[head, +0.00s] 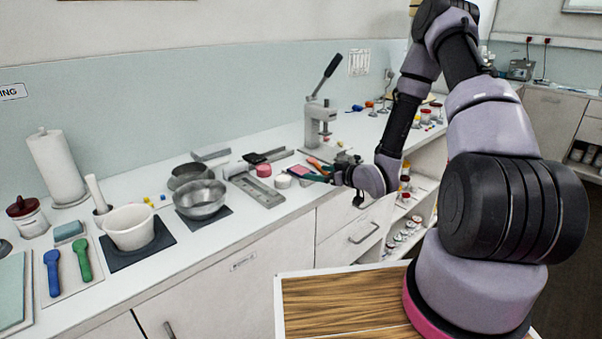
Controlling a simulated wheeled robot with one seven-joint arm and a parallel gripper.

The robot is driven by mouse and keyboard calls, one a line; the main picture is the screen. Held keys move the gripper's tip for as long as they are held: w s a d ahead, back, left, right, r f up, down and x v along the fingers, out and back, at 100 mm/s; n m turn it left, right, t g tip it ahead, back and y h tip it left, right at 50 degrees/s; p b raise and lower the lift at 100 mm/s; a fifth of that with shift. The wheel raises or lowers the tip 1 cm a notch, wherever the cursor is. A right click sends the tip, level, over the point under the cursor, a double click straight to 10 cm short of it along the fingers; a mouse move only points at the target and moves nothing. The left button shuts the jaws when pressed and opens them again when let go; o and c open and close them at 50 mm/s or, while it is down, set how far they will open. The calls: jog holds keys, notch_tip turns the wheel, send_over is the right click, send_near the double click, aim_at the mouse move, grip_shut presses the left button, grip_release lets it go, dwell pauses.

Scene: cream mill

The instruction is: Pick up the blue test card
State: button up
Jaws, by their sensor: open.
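My gripper (309,170) is low over the counter near its front edge, right of the steel ruler-like tool. Its two fingers, one orange and one teal, are apart, and it is open. A small flat pink-and-bluish item (298,170) lies at the fingertips. It may be the blue test card, but it is too small to tell. I cannot tell whether the fingers touch it or are just above it.
A pink round container (263,170) and a small white dish (283,181) stand just left of my gripper. A lever press (318,125) stands behind it. Steel bowls (201,199), a mortar (131,228) and blue and green scoops (53,272) are farther left on the counter.

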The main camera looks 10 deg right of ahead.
aim_at(301, 170)
jog(key=x, duration=0.9)
jog(key=shift+w+f, duration=0.15)
jog(key=shift+c, duration=0.3)
jog(key=shift+a, duration=0.1)
jog(key=c, duration=1)
jog(key=shift+c, duration=0.2)
